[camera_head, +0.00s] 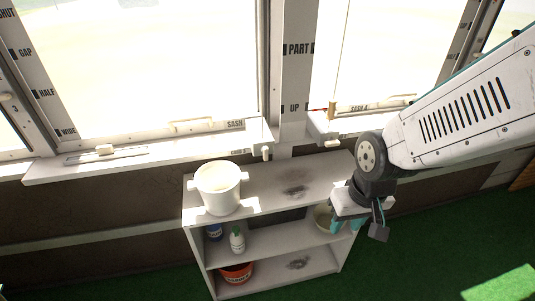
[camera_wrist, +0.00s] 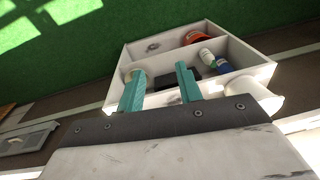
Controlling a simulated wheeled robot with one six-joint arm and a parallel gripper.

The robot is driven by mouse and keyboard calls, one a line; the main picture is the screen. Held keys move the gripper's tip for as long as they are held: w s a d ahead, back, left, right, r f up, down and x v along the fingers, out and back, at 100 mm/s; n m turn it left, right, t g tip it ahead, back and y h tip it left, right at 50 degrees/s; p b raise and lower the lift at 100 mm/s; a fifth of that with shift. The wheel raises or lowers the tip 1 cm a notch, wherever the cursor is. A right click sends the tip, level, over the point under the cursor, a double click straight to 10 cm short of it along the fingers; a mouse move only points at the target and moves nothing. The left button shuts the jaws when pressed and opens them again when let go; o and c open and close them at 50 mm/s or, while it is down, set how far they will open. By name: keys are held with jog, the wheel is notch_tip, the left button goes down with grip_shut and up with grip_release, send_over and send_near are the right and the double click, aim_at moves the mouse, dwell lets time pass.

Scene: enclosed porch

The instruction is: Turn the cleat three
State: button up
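No part is clearly marked as cleat three. Small pale fittings sit along the window ledge: a peg (camera_head: 266,153) below the ledge at the middle, a lever-like piece (camera_head: 333,143) to its right, and a small knob (camera_head: 104,149) on a plate at the left. Which of these is a cleat I cannot tell. My gripper (camera_head: 348,227) hangs in front of the right end of the shelf unit, below the ledge and apart from these fittings. In the wrist view, its two teal fingers (camera_wrist: 159,74) are spread with nothing between them.
The white shelf unit (camera_head: 268,236) stands under the windows, with a white pot (camera_head: 218,188) on top. It holds a white bottle (camera_head: 237,239), a blue can (camera_head: 214,232), an orange bucket (camera_head: 236,272) and a bowl (camera_head: 323,218). Green floor (camera_head: 430,262) lies free at right.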

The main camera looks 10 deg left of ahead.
jog(key=w+a+f+n+t+y, duration=0.1)
jog(key=w+a+f+t+y, duration=0.3)
jog(key=a+f, duration=0.65)
jog(key=t+y, duration=0.3)
jog(key=t, duration=0.8)
send_near(266, 153)
jog(key=x, duration=0.9)
jog(key=shift+w+a+r, duration=0.1)
jog(key=shift+w, duration=0.15)
grip_shut()
